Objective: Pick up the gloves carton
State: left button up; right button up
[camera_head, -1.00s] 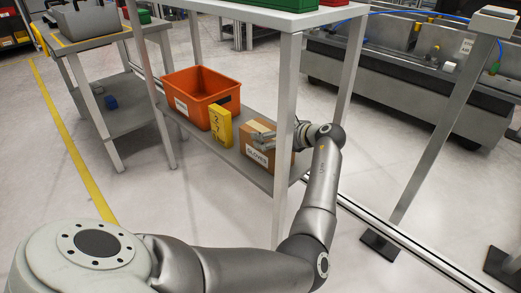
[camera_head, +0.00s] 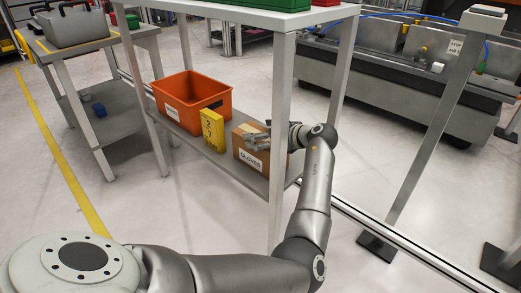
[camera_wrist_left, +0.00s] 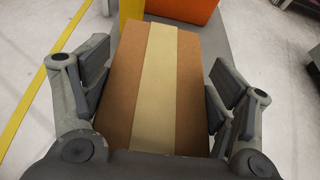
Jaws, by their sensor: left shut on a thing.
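The gloves carton (camera_head: 250,161) is a brown box with a white "GLOVES" label, on the lower shelf (camera_head: 222,165) of the grey rack. My left gripper (camera_head: 260,139) reaches in from the right and is at the top of the carton. In the left wrist view the carton (camera_wrist_left: 155,85) fills the space between the fingers of my left gripper (camera_wrist_left: 160,82), a strip of pale tape along its top. The gripper is shut on the carton, one finger pair on each side. The carton looks upright; no gap under it can be made out. My right gripper is not in view.
A yellow box (camera_head: 212,130) stands close left of the carton, then an orange bin (camera_head: 190,103). A rack post (camera_head: 279,150) and the upper shelf (camera_head: 240,22) are close to my arm. A grey side table (camera_head: 105,125) is at left; open floor lies in front.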

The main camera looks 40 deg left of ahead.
pick_arm(q)
jog(key=shift+f, duration=0.3)
jog(key=shift+c, duration=1.3)
